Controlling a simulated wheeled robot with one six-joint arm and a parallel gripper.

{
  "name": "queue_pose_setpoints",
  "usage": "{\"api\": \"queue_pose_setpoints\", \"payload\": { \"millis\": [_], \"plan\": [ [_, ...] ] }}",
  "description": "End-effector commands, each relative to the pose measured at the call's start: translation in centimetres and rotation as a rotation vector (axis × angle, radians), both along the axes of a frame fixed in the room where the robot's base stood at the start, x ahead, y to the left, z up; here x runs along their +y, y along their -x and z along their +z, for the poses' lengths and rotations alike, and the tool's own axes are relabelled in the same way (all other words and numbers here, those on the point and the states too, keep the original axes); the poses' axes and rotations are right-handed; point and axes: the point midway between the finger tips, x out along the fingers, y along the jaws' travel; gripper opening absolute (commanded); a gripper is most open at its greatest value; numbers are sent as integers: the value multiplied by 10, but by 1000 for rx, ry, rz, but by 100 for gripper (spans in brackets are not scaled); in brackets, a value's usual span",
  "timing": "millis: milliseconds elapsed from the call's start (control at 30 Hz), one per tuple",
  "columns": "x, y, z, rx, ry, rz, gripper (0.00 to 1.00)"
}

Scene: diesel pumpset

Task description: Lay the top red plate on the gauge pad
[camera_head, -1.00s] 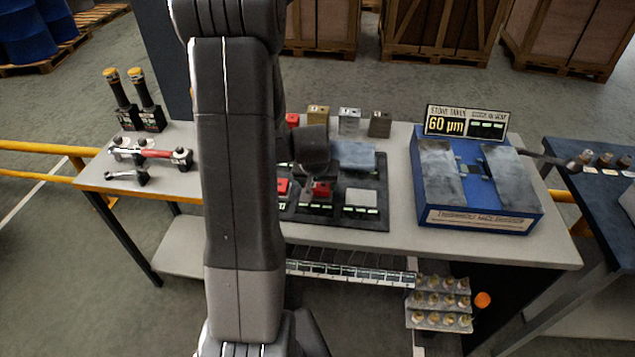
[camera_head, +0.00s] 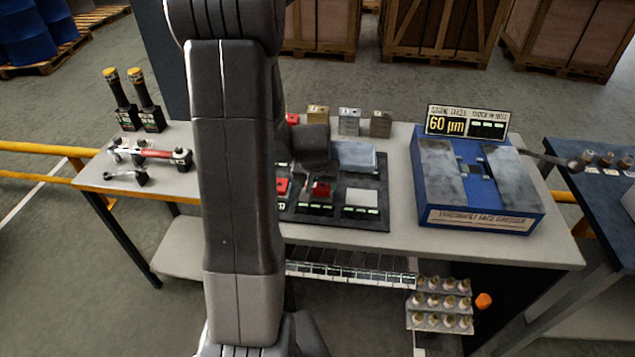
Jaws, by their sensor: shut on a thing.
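My gripper (camera_head: 319,180) is low over the dark mat (camera_head: 375,224), just behind a small red plate (camera_head: 321,190). The gripper is shut on this plate, though my wrist hides the fingers. Another red piece (camera_head: 283,186) lies on the mat to the left, partly behind my arm. A blue gauge (camera_head: 478,220) with a "60 µm" display stands at the right of the table. It has two large grey surfaces and a small dark spot (camera_head: 474,169) between them. I cannot tell which part is the gauge pad.
A light grey square (camera_head: 362,197) and a blue-grey block (camera_head: 354,155) are on the mat. Brass (camera_head: 318,114), silver (camera_head: 349,121) and dark (camera_head: 380,124) blocks stand behind it. Bare tabletop (camera_head: 398,195) separates mat and gauge. My arm hides the table's left middle.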

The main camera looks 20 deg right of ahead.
Motion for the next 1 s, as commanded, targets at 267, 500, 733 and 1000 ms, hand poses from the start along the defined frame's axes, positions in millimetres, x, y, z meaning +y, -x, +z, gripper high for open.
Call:
{"api": "queue_pose_setpoints", "payload": {
  "millis": [267,500,733,1000],
  "plan": [
    [0,-1,-1,-2,1,0,27],
    [0,-1,-8,-2,1,0,27],
    [0,-1,-14,-2,1,0,27],
    [0,0,-14,-2,1,0,89]
  ]
}}
